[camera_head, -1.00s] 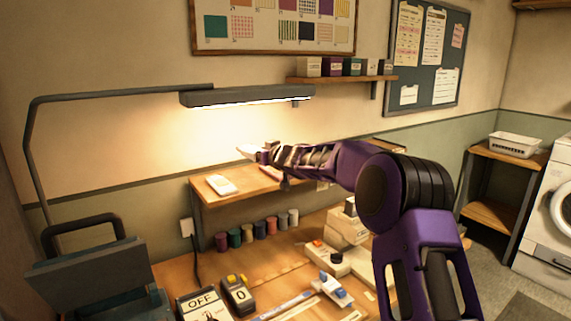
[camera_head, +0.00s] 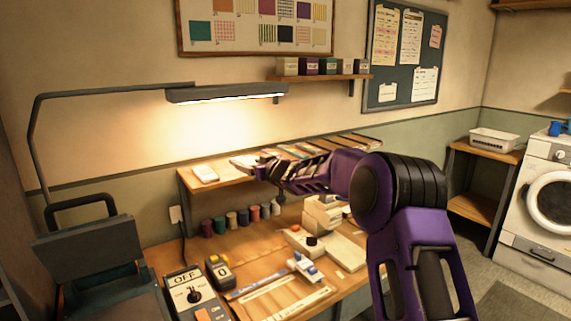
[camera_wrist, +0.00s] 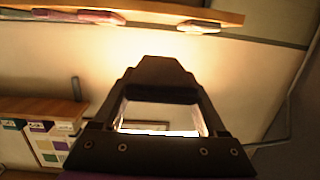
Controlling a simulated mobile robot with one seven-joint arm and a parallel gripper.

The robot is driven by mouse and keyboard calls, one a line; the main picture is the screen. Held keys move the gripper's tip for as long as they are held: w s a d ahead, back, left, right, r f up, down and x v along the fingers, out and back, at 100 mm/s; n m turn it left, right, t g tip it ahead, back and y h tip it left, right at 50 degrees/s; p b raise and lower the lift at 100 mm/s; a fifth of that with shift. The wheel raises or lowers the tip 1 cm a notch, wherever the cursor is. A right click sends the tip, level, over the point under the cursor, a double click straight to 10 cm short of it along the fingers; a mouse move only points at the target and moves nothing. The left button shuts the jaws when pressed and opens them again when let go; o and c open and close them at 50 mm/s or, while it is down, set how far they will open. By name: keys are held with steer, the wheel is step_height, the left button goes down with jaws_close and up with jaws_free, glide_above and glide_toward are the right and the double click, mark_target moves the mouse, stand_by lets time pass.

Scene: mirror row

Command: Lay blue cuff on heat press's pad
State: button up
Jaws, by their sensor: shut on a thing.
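My gripper (camera_head: 255,163) is beside the raised wooden shelf, in front of its row of folded pieces. Its dark fingers (camera_wrist: 158,100) fill the middle of the wrist view. In the head view it is shut on a small pale, flat piece (camera_head: 239,161) at its tips; the lamp washes out its colour, so I cannot tell whether it is the blue cuff. The wrist view does not show it clearly. The heat press (camera_head: 88,246), dark with a looped handle, stands at the lower left, apart from my gripper. Its pad is not clearly visible.
The shelf (camera_head: 190,188) bears a white folded piece (camera_head: 204,173) at its left end. A lamp (camera_head: 225,94) hangs above. Spools (camera_head: 231,220), a control box (camera_head: 190,293) and several tools crowd the table. A washing machine (camera_head: 545,200) stands at the far right.

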steer(key=s+d+f, duration=0.2)
steer(key=s+f, duration=0.3)
steer(key=f, duration=0.3)
steer(key=s+d+f, duration=0.2)
steer(key=s+f, duration=0.2)
steer(key=f, duration=0.3)
steer(key=s+d+f+m+t+h, duration=0.1)
steer(key=s+d+f+m+h, duration=0.2)
steer(key=s+d, duration=0.5)
steer(key=s+d+f+m+t+h, duration=0.2)
steer(key=s+d+f+m+h, duration=0.2)
steer(key=s+d, duration=0.4)
steer(key=d+f+h, duration=0.1)
steer(key=d+h, duration=0.1)
steer(key=d, duration=0.2)
steer(key=shift+s+f+h, duration=0.35)
steer(key=shift+f+h, duration=0.05)
